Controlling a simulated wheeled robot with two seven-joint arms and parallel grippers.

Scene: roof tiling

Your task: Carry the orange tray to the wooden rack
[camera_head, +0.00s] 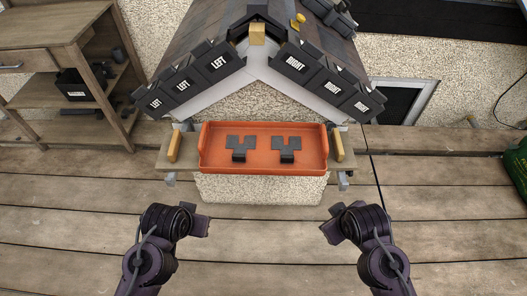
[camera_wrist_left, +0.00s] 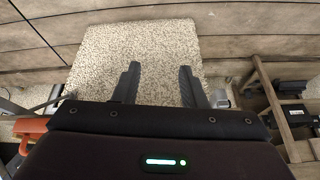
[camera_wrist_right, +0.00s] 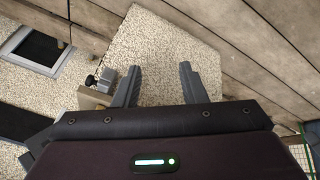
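The orange tray (camera_head: 262,169) rests on a narrow wooden ledge in front of the small house model in the head view. Two dark grey T-shaped tiles, a left one (camera_head: 240,147) and a right one (camera_head: 287,149), lie in it. The wooden rack (camera_head: 68,48) stands at the upper left, with shelves. My left gripper (camera_head: 203,222) is in front of the tray's left side, apart from it; its fingers are spread and empty in the left wrist view (camera_wrist_left: 160,85). My right gripper (camera_head: 328,228) is in front of the tray's right side, fingers spread and empty in the right wrist view (camera_wrist_right: 158,85).
Yellow blocks (camera_head: 174,146) (camera_head: 337,145) stand at both ends of the ledge (camera_head: 160,165). A black bin (camera_head: 80,84) sits on the rack's middle shelf. Dark tiles marked LEFT and RIGHT line the roof edges. The plank floor in front is clear. A green object (camera_head: 517,165) is at the right.

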